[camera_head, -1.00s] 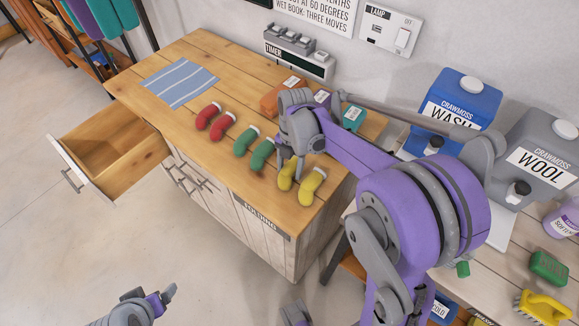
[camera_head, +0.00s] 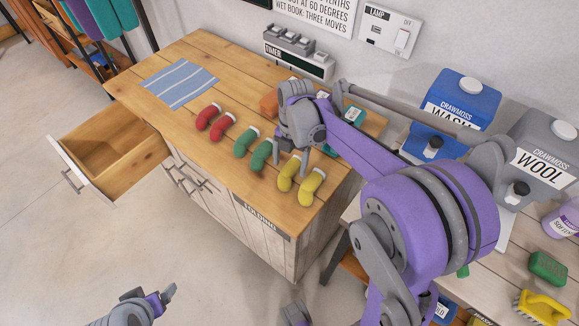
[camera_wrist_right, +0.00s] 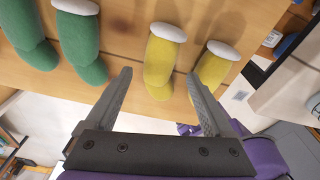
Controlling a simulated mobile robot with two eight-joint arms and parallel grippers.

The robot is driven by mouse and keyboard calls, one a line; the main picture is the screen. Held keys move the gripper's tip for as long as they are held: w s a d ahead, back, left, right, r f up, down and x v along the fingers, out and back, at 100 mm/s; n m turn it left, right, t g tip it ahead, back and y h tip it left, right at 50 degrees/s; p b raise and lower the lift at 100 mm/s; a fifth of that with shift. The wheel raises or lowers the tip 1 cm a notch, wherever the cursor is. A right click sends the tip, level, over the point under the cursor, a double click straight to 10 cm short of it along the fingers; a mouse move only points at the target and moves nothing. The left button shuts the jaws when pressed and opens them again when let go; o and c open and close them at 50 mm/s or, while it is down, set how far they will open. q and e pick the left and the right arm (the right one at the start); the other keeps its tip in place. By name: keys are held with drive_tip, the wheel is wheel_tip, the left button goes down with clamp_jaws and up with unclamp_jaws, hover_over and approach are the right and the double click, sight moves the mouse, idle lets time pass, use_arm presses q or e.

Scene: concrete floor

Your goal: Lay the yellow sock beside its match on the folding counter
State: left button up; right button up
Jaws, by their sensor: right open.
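Two yellow socks with white cuffs lie side by side on the wooden folding counter (camera_head: 215,165): a left one (camera_head: 288,173) and a right one (camera_head: 311,187). In the right wrist view the left yellow sock (camera_wrist_right: 163,62) shows between the fingers and the right one (camera_wrist_right: 214,68) is partly behind a finger. My right gripper (camera_head: 293,160) is open and empty above the far ends of the socks, holding neither. My left gripper (camera_head: 170,292) is low at the front left, over the floor; its jaws are too small to judge.
A red pair (camera_head: 209,116) and a green pair (camera_head: 246,141) of socks lie left of the yellow pair. A striped blue cloth (camera_head: 180,82) lies at the counter's far left. An open drawer (camera_head: 108,150) juts out at the left. Detergent jugs (camera_head: 462,100) stand at the right.

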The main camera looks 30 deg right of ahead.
sight(292, 166)
wheel_tip(292, 166, up, 9)
drive_tip(key=s+a+f+m+t, duration=0.2)
drive_tip(key=s+m, duration=0.3)
drive_tip(key=m, duration=0.3)
drive_tip(key=s+a+f+m+t, duration=0.2)
drive_tip(key=s+m, duration=0.4)
drive_tip(key=m, duration=0.2)
drive_tip(key=s+a+f+m+t+h, duration=0.1)
drive_tip(key=s+a+f+m, duration=0.2)
drive_tip(key=s+m, duration=0.2)
drive_tip(key=shift+s+m+t+p, duration=0.15)
drive_tip(key=shift+m+t+p, duration=0.25)
drive_tip(key=shift+m, duration=1)
drive_tip(key=shift+s+f+m, duration=0.15)
drive_tip(key=shift+f+m, duration=0.05)
drive_tip(key=shift+m, duration=0.3)
drive_tip(key=shift+a, duration=0.15)
